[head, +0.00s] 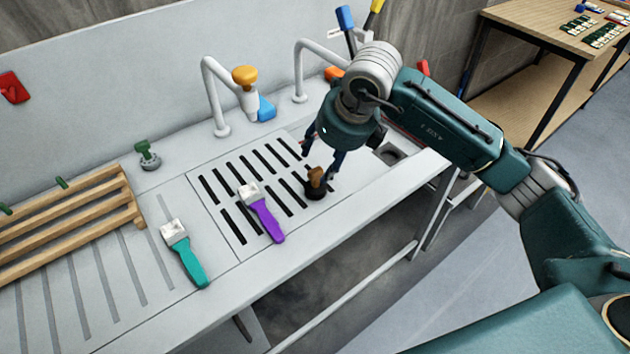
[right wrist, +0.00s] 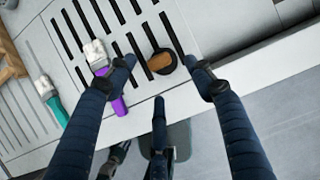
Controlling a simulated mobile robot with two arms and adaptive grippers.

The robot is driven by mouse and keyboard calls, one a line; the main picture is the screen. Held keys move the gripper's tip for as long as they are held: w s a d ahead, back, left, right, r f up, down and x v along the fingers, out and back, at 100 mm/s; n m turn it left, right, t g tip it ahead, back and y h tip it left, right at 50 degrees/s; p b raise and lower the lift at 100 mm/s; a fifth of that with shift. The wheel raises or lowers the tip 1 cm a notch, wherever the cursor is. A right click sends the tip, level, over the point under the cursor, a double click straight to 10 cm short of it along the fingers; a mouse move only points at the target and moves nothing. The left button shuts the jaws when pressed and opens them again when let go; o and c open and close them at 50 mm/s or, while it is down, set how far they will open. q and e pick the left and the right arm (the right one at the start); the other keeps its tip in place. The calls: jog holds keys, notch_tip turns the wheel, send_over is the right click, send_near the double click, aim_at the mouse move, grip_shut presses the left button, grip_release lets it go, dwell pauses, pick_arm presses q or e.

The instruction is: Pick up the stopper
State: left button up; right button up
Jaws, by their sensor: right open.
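The stopper, a black round base with a brown knob (head: 316,180), stands on the slotted drain panel (head: 228,240) near the counter's front edge. It also shows in the right wrist view (right wrist: 161,62), between and just beyond the fingertips. My right gripper (head: 321,158) is open above and beside the stopper, its dark fingers pointing down and spread. The right wrist view shows the open fingers (right wrist: 160,78) with nothing between them in their grip. I cannot tell whether a finger touches the stopper. My left gripper is in neither view.
A purple-handled brush (head: 265,215) lies on the panel left of the stopper, and a teal-handled brush (head: 188,256) lies farther left. A wooden rack (head: 70,222) is at the left. Two taps stand behind, one with an orange top (head: 245,76). A square drain opening (head: 391,153) is at the right.

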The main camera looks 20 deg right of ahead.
aim_at(316, 170)
jog(key=shift+x, duration=0.95)
jog(key=p+x, duration=0.2)
jog(key=x, duration=0.2)
jog(key=shift+a+p, duration=0.15)
jog(key=shift+p, duration=0.15)
jog(key=shift+w+f, duration=0.3)
jog(key=shift+f, duration=0.3)
jog(key=c, duration=1.2)
